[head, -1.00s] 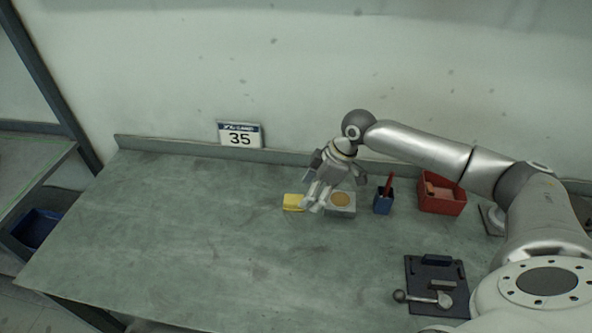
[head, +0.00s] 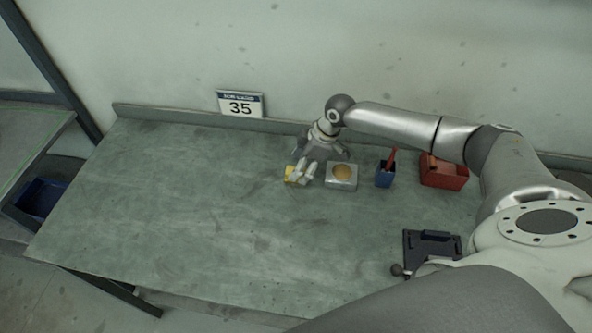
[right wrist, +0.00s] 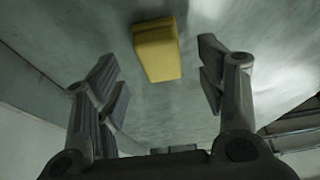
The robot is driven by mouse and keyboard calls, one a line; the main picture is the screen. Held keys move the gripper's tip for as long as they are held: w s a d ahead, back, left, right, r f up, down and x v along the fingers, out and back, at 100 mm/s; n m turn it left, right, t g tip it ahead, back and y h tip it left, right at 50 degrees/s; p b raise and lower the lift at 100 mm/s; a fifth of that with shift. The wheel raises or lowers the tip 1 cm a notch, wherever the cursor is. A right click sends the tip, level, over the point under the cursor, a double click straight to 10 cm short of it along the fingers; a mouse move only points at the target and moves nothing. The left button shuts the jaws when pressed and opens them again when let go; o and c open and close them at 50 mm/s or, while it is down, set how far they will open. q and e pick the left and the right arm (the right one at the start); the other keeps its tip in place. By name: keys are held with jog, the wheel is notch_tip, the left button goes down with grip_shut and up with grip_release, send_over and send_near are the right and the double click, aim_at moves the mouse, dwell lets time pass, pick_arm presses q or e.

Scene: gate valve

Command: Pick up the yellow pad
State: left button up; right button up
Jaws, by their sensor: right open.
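The yellow pad (head: 290,173) lies on the grey-green workbench, and my right gripper partly hides it in the head view. In the right wrist view the yellow pad (right wrist: 157,50) shows as a block between the two fingers and beyond their tips. My right gripper (head: 302,174) is close over the pad from the right side. It is open in the right wrist view (right wrist: 163,75), with a gap on both sides of the pad and nothing held. My left gripper is not in view.
Further right are a blue cup with a red item (head: 385,177) and a red bin (head: 442,176). A dark tool tray (head: 428,243) is nearer. The bench's left side (head: 150,210) is clear.

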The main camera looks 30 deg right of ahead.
jog(key=shift+x, duration=0.95)
jog(key=shift+w+a+f, duration=0.1)
jog(key=shift+a+f, duration=0.05)
jog(key=shift+f, duration=0.05)
jog(key=c, duration=1)
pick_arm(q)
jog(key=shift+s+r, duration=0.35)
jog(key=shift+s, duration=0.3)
pick_arm(e)
jog(key=shift+c, duration=0.2)
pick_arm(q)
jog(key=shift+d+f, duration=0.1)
pick_arm(e)
jog(key=shift+r, duration=0.1)
